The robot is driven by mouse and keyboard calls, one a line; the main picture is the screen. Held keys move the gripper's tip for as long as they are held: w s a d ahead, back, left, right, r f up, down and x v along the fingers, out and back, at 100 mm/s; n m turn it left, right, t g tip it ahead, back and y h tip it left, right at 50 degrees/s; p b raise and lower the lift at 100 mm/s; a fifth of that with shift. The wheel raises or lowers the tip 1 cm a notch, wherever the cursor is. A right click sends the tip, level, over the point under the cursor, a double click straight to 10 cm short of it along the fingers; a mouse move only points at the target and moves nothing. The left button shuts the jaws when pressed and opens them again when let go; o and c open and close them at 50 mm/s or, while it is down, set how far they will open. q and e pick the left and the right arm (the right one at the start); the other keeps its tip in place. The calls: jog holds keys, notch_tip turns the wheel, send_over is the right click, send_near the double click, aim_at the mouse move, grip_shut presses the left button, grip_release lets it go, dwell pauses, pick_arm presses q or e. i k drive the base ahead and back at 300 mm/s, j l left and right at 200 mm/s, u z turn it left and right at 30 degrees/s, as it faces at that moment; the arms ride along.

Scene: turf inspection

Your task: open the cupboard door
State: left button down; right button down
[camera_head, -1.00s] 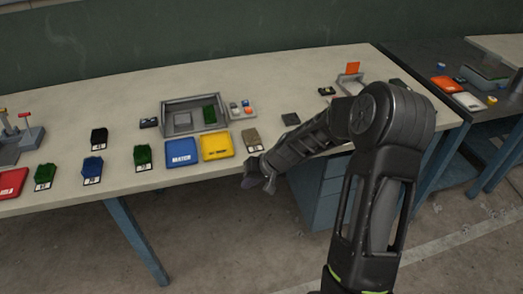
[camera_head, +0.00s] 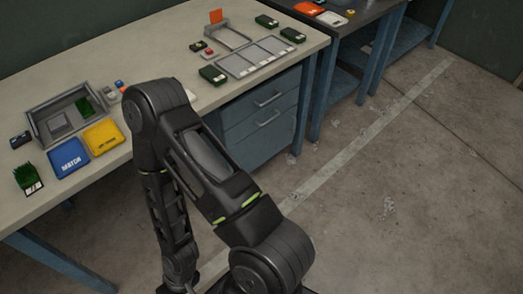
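A blue cabinet (camera_head: 240,135) stands under the right end of the workbench. Its front has an upper panel with a grey bar handle (camera_head: 270,98) and a lower panel with a similar handle (camera_head: 268,118). Both panels look shut. I cannot tell whether either is a cupboard door, and no other door shows. My arm, which seems to be the right one, rises from the bottom, bends at the bench's front edge and runs down again. It hides the cabinet's left part. Its gripper is out of sight below the picture. My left gripper is not in view.
The workbench (camera_head: 150,65) holds a grey tray (camera_head: 32,118), a blue box (camera_head: 68,158), a yellow box (camera_head: 104,138), a turf sample (camera_head: 28,178) and a pale panelled tray (camera_head: 238,62). A second blue-framed bench (camera_head: 375,50) stands beyond. The floor right of the cabinet is clear.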

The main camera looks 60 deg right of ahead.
aim_at(256, 149)
jog(key=i+l, duration=0.25)
jog(key=i, duration=0.2)
jog(key=i+l, duration=0.25)
jog(key=i, duration=0.25)
jog(key=z, duration=2.6)
